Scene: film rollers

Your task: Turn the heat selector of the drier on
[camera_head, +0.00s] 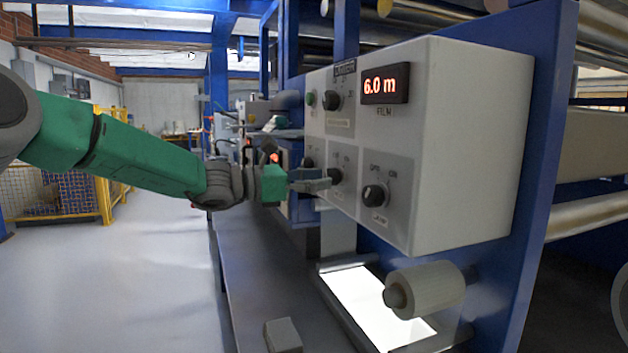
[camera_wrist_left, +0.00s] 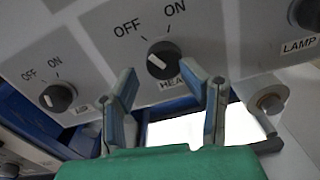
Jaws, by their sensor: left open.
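The heat selector (camera_wrist_left: 163,60) is a round dark knob on the white control box, with OFF and ON printed above it. Its white mark lies on the knob's left side, nearer OFF than ON. The label below is partly hidden by a finger of my left gripper (camera_wrist_left: 160,88). That gripper is open and empty, its two fingers apart just below the knob in the wrist view. In the head view, the left gripper (camera_head: 314,184) is close to the box front (camera_head: 350,140), beside the heat selector (camera_head: 335,176). I cannot tell whether it touches. My right gripper is not seen.
The lamp knob (camera_head: 374,195) is right of the heat selector, and another OFF/ON knob (camera_wrist_left: 57,97) is left of it. A display (camera_head: 385,84) reads 6.0 m. Below are a lit panel (camera_head: 375,305) and a pale roller (camera_head: 430,287). Open floor (camera_head: 110,270) lies left.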

